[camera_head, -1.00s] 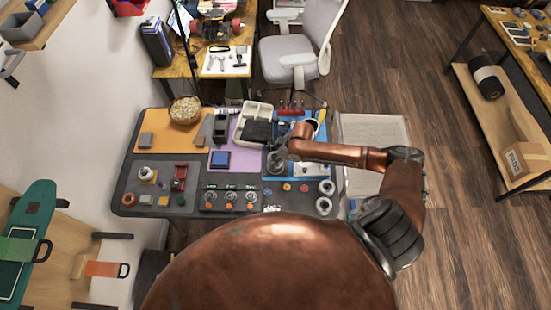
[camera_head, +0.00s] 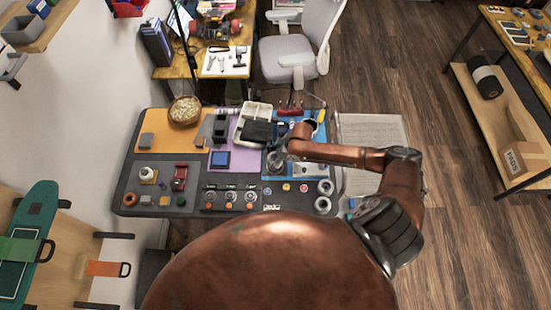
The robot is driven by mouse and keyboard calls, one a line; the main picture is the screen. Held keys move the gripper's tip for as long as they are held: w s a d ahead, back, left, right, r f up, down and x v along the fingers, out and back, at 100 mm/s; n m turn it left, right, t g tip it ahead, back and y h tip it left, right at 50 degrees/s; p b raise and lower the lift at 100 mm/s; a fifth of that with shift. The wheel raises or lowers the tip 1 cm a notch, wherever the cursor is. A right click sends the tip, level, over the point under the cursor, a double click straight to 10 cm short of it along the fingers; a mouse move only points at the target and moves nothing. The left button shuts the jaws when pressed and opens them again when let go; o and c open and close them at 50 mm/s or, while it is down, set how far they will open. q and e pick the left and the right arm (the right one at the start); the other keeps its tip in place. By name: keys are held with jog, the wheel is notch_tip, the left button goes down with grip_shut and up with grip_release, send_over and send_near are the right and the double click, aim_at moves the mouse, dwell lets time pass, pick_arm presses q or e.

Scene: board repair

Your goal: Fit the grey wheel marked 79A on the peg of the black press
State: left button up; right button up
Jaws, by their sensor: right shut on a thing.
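Two grey wheels (camera_head: 325,187) (camera_head: 323,205) lie at the mat's lower right, apart from the gripper; no 79A marking is readable. A black upright device (camera_head: 220,128) stands on the bench left of the gripper and may be the press; its peg cannot be made out. My left gripper is not in view.
A row of knobs (camera_head: 230,197) is at the front. A bowl (camera_head: 184,110) stands at the back left. Red-handled tools (camera_head: 291,109) are behind the blue mat. My copper body hides the bench's near front.

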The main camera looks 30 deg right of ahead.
jog(key=shift+f+b, duration=0.6)
jog(key=shift+f, duration=1.1)
dwell(0.9)
jog(key=shift+f+p, duration=0.15)
jog(key=shift+p, duration=0.2)
dwell(1.0)
jog(key=o, duration=1.3)
jog(key=shift+c, duration=0.2)
jog(key=shift+o, duration=0.3)
jog(key=shift+w+d, duration=0.1)
